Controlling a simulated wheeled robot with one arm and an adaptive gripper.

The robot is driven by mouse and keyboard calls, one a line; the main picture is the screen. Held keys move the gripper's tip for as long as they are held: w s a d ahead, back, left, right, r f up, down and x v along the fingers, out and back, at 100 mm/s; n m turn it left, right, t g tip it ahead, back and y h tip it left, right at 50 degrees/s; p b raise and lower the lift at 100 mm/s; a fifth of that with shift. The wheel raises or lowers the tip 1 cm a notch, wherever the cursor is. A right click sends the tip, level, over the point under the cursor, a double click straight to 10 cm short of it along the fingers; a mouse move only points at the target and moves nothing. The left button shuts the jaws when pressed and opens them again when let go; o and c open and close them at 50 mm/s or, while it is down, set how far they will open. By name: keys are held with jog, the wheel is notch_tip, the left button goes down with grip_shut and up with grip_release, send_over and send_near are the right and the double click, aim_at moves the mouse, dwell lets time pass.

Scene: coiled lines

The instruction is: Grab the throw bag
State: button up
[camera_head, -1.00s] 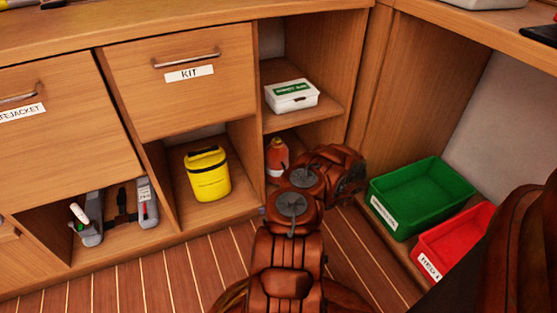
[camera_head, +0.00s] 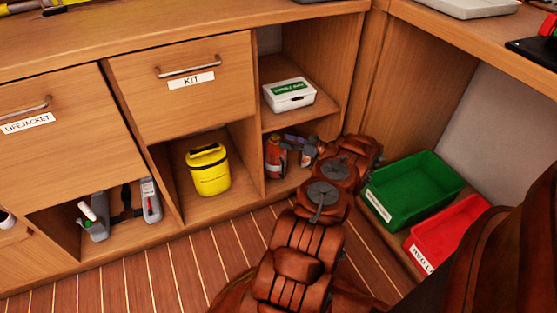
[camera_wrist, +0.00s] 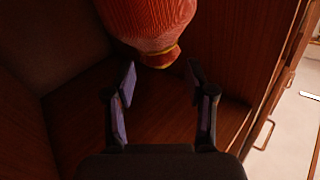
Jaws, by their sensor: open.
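The red throw bag (camera_head: 275,158) stands in the lower compartment under the white box, to the left of my gripper (camera_head: 300,147). In the wrist view the throw bag (camera_wrist: 150,25) has a ribbed red-orange surface and a yellowish band near one end. My gripper (camera_wrist: 161,80) is open there, its two dark fingers apart with nothing between them. The bag lies just beyond the fingertips, and its far end is cut off by the frame's top edge. My arm hides part of the compartment in the head view.
A white box (camera_head: 289,95) sits on the shelf above. A yellow container (camera_head: 209,171) stands in the compartment to the left, past a divider. A green bin (camera_head: 415,190) and a red bin (camera_head: 447,237) stand at the right. Wooden walls closely surround the gripper.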

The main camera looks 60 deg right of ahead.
aim_at(272, 136)
jog(key=shift+w+a+r+b, duration=0.15)
jog(key=shift+w+b, duration=0.4)
jog(key=shift+w, duration=0.75)
jog(key=shift+w+a+f+b, duration=0.1)
jog(key=shift+w+a+b, duration=0.35)
jog(key=shift+w, duration=0.8)
jog(key=shift+w+a+r+b, duration=0.1)
jog(key=shift+w+b, duration=0.55)
jog(key=shift+w, duration=0.65)
grip_shut()
